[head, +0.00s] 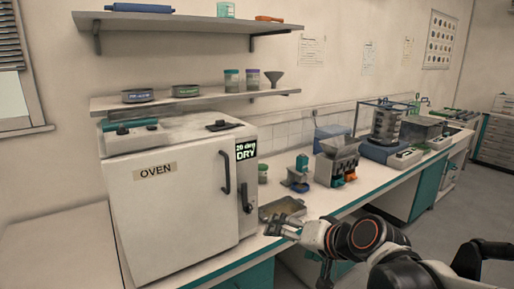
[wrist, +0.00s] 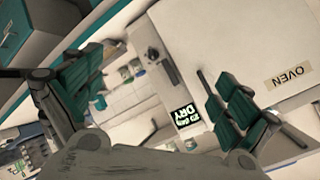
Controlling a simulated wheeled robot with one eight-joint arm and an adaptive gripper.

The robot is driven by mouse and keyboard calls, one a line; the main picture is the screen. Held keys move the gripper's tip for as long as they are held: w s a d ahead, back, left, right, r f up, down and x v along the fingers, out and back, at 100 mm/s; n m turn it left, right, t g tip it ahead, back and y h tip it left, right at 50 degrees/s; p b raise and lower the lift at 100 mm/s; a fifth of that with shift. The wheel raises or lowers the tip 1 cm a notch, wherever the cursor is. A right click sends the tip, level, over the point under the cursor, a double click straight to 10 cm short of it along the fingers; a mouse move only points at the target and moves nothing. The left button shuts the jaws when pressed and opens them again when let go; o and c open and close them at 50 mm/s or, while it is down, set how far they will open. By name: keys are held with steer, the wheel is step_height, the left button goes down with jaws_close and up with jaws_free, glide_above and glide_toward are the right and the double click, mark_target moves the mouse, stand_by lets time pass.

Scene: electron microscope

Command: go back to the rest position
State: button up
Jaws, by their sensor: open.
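My gripper (head: 284,226) is in front of the bench, to the right of the oven (head: 180,205), with my arm reaching in from the lower right. In the wrist view my gripper (wrist: 165,100) has its two green-padded fingers wide apart, with nothing between them. The oven door is closed. A shallow tray (head: 270,211) lies on the bench just behind my gripper; I cannot tell whether they touch.
A small device (head: 298,178), a hopper-like machine (head: 337,160) and a sieve stack (head: 386,125) stand along the bench. Two wall shelves (head: 190,101) (head: 190,22) hang above the oven. The floor (head: 450,205) to the right is clear.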

steer(key=s+d+f+n+g+h, duration=0.1)
steer(key=s+d+h, duration=0.2)
steer(key=s+d, duration=0.3)
steer(key=s+d+f+n+g+h, duration=0.1)
steer(key=s+d+h, duration=0.2)
steer(key=s+d, duration=0.3)
steer(key=s, duration=0.4)
steer(key=shift+s+f+n, duration=0.3)
steer(key=shift+f+n, duration=0.1)
steer(key=shift+a, duration=0.1)
